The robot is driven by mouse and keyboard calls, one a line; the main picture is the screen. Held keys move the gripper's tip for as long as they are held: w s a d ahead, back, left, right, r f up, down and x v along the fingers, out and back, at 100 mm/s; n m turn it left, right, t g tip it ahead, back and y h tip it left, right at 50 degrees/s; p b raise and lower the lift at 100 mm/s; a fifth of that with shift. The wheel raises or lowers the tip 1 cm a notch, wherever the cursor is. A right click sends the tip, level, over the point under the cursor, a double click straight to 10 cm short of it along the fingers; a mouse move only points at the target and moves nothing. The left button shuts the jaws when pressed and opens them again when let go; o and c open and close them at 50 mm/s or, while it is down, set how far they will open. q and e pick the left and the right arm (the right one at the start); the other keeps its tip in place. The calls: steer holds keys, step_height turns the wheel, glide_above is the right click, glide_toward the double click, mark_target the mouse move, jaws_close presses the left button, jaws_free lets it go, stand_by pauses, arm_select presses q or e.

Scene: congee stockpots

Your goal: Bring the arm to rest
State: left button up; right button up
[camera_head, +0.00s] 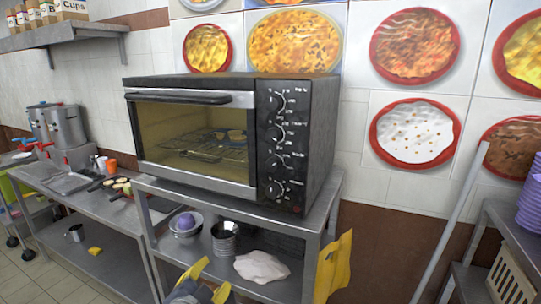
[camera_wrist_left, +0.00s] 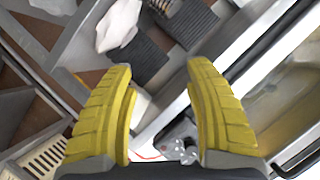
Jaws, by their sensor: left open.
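My left gripper (camera_head: 214,274) shows at the bottom of the head view, its yellow fingers in front of the lower shelf of the oven stand. In the left wrist view the gripper (camera_wrist_left: 158,70) has its two yellow fingers wide apart, and nothing is held between them. The rest of the left arm is mostly out of the picture. My right gripper cannot be made out in either view.
A toaster oven (camera_head: 232,135) with its door shut stands on a metal stand (camera_head: 318,222). The shelf below holds metal bowls (camera_head: 224,238) and a pale cloth-like thing (camera_head: 261,266). A yellow thing (camera_head: 335,266) is at the stand's right side. A counter (camera_head: 100,208) runs left.

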arm_select(q)
steer(key=s+a+f+n+g+y, duration=0.1)
steer(key=s+a+f+g+y, duration=0.1)
steer(key=s+a+f, duration=0.55)
steer(key=s+a+f+n+g+y, duration=0.15)
steer(key=s+a+f, duration=0.25)
steer(key=s+f, duration=0.5)
steer(key=s+a+f+n+g+y, duration=0.1)
steer(key=s+a+f+g+y, duration=0.2)
steer(key=s+a+f, duration=0.5)
steer(key=s+d+f+g+h, duration=0.1)
steer(key=s+d+f, duration=0.15)
steer(key=f, duration=0.85)
steer(key=s+d+f+g+h, duration=0.1)
steer(key=d+f, duration=0.2)
steer(key=f, duration=0.8)
steer(key=s+d+f+g+h, duration=0.1)
steer(key=s+d+f+h, duration=0.15)
steer(key=f, duration=0.85)
steer(key=s+f+n+g, duration=0.2)
steer(key=s+f+n, duration=0.1)
steer(key=s+f, duration=1.5)
steer(key=shift+s+d+g, duration=0.3)
steer(key=shift+s+g, duration=0.05)
steer(key=shift+s, duration=0.6)
steer(key=shift+o, duration=0.2)
